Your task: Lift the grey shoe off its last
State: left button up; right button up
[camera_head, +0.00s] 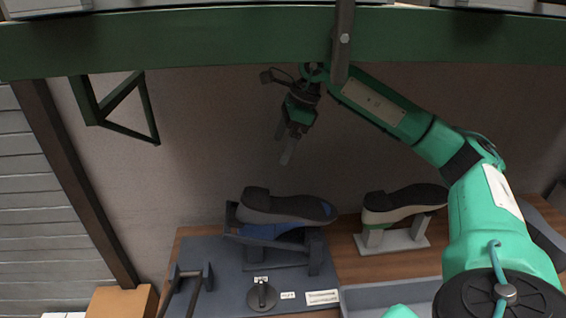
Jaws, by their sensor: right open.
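The grey shoe (272,207) sits sole up, its heel to the left, on a dark stand (275,240) on the workbench. Blue shows at its right end and under it; I cannot tell how much of this is the last. My right gripper (286,146) hangs above the shoe with its fingers pointing down. It is open and empty, clear of the shoe. My left gripper is not in view.
A second, cream shoe (395,207) with a black sole sits on a pale grey stand (392,241) to the right. A grey tray (375,293) lies in front. A dark knob (262,295) stands before the dark stand. A green beam (200,40) crosses overhead.

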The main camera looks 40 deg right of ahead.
pick_arm(q)
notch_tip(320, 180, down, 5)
jog(key=b, duration=0.4)
pick_arm(e)
send_near(265, 196)
jog(key=v, duration=0.2)
jog(key=p+x, duration=0.4)
jog(key=x, duration=0.7)
jog(key=shift+a+f, duration=0.1)
jog(key=shift+f, duration=0.15)
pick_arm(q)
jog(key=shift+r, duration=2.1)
pick_arm(e)
jog(key=shift+x, duration=0.8)
jog(key=shift+c, duration=0.4)
jog(key=c, duration=1.2)
jog(key=shift+r, duration=0.15)
pick_arm(q)
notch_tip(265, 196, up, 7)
jog(key=p, duration=0.7)
pick_arm(e)
jog(key=shift+r, duration=7.45)
jog(key=shift+w, duration=0.1)
